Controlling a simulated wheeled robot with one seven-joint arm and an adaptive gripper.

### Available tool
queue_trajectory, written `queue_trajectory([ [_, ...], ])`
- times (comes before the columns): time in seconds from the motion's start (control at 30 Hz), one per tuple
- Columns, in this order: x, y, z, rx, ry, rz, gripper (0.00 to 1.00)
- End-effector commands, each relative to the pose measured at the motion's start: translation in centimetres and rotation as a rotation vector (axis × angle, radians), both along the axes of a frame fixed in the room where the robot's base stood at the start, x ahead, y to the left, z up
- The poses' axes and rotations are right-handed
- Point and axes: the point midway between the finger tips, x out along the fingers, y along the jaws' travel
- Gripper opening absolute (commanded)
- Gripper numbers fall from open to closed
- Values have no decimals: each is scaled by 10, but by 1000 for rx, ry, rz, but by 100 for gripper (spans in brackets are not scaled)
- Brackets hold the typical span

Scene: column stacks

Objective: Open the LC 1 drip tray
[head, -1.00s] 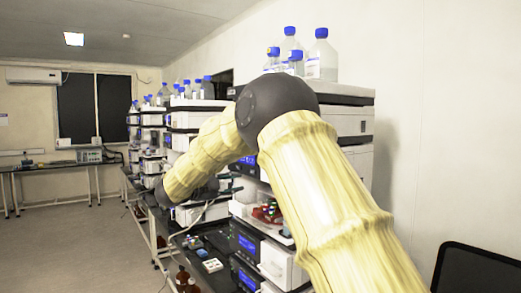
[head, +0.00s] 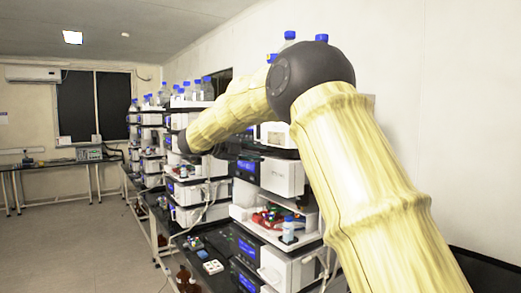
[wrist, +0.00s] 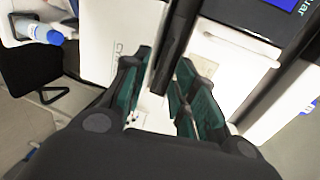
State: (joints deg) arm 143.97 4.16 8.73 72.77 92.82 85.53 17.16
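My gripper (wrist: 165,62) points at the front of an LC stack in the wrist view. Its two green-padded fingers are apart. A dark vertical bar (wrist: 174,45) shows between and beyond the fingertips; I cannot tell whether they touch it. A white panel with lettering (wrist: 112,45) is left of the fingers and a white module front (wrist: 232,65) is right. In the head view my gripper (head: 230,149) is small and partly hidden beside the nearest LC stack (head: 282,178). I cannot pick out the drip tray with certainty in either view.
A blue-capped bottle (wrist: 45,33) is at the upper left of the wrist view. An open bay with coloured vials (head: 272,218) is low in the nearest stack. More stacks (head: 185,165) line the bench behind. The floor (head: 90,240) at left is clear.

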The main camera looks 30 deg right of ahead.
Motion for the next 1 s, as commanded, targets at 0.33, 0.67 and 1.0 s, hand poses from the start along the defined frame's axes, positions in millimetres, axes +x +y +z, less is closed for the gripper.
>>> queue_trajectory([
  [0.33,4,-25,-6,-1,0,0,28],
  [0.67,4,-25,-6,-1,1,0,17],
  [1.0,4,-24,-8,0,2,0,0],
])
